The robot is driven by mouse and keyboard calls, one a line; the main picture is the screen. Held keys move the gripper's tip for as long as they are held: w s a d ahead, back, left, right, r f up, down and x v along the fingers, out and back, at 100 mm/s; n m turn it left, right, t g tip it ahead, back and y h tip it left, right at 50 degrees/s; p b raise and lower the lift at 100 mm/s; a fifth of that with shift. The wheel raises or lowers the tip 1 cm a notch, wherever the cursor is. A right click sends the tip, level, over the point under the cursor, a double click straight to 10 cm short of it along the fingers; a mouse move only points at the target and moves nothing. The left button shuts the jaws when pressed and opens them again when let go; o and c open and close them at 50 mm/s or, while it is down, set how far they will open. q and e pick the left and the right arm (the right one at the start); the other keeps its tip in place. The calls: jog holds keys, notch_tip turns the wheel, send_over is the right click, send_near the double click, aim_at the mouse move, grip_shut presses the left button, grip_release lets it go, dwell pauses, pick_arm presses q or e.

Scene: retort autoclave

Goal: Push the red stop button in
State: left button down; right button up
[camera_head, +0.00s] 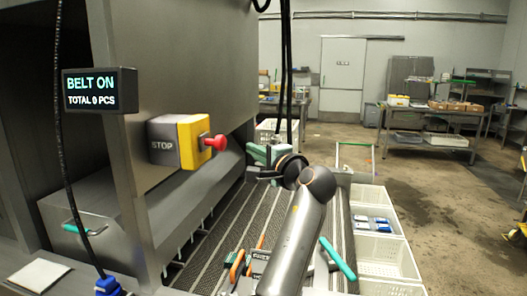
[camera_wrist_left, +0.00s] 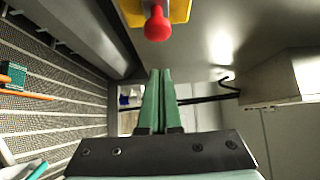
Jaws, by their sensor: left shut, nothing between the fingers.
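The red stop button (camera_head: 217,142) sticks out to the right from a yellow box (camera_head: 192,138) with a grey face marked STOP, on the machine's grey upright. My left gripper (camera_head: 250,150) is just right of the button and slightly lower in the head view, its green fingers pointing toward the machine with a gap between. In the left wrist view its fingers (camera_wrist_left: 161,76) are shut and empty. The red button (camera_wrist_left: 158,24) shows there above the fingertips, apart from them, on the yellow box (camera_wrist_left: 178,8). My right gripper is not in view.
A display (camera_head: 100,90) reads BELT ON, TOTAL 0 PCS. Below my left arm lies a ribbed belt (camera_head: 225,225) with tools on it. White crates (camera_head: 388,257) line its right side. A black cable (camera_head: 285,60) hangs near my gripper. The floor at right is open.

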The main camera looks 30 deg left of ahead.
aim_at(223, 144)
pick_arm(q)
jog(key=a+p, duration=0.1)
jog(key=a, duration=0.5)
jog(key=shift+w, duration=0.25)
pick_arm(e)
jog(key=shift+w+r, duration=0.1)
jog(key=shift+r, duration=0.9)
pick_arm(q)
jog(key=shift+a+p, duration=0.2)
jog(key=shift+p, duration=0.15)
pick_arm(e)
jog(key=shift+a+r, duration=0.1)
pick_arm(q)
jog(key=shift+s+a+r, duration=0.1)
jog(key=shift+s+a, duration=0.05)
jog(key=shift+a, duration=0.25)
jog(key=shift+s+a+p, duration=0.1)
jog(key=shift+a+p, duration=0.2)
jog(key=shift+a, duration=0.2)
jog(key=shift+d, duration=0.1)
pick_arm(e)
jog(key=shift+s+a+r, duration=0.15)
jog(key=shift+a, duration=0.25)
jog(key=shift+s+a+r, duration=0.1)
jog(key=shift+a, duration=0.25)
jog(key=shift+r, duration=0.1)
